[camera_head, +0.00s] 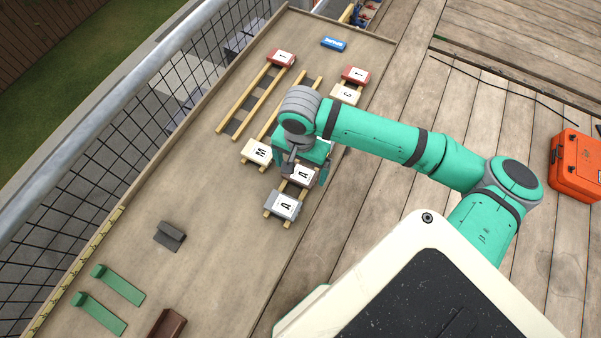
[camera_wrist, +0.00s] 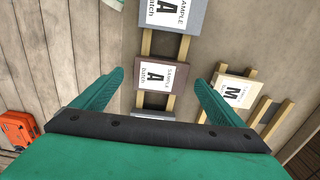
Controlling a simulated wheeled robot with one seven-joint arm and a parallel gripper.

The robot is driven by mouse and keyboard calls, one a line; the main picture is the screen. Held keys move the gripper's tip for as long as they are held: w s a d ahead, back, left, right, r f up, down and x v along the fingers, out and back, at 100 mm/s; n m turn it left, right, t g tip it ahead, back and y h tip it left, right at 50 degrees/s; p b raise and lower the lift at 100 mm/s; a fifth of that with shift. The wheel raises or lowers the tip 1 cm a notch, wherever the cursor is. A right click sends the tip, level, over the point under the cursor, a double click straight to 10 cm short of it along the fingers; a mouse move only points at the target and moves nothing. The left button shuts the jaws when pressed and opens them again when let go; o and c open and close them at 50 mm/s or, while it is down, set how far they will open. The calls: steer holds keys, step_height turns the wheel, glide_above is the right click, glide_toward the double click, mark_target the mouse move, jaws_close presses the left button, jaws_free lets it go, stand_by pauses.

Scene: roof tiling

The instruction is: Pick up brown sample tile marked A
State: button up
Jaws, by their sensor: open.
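The brown sample tile marked A (camera_head: 301,175) lies on two wooden battens, partly covered by my gripper in the head view. In the wrist view its brown body shows around a white label with a large A (camera_wrist: 163,64). My gripper (camera_head: 306,173) is over this tile, with its fingers spread. In the wrist view the tile is between the two green fingers (camera_wrist: 167,76), with a gap to each finger. Nothing is held. How high the fingertips are above the tile is hard to tell.
A grey tile marked A (camera_head: 283,206) lies beside the brown one on the same battens. A cream tile marked M (camera_head: 257,153) is close by, near one finger in the wrist view. Other tiles, red (camera_head: 281,58) and cream C (camera_head: 345,93), lie farther up the board.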

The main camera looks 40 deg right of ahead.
steer(key=shift+f, duration=0.75)
steer(key=shift+c, duration=0.7)
steer(key=c, duration=1.1)
steer(key=shift+r, duration=0.1)
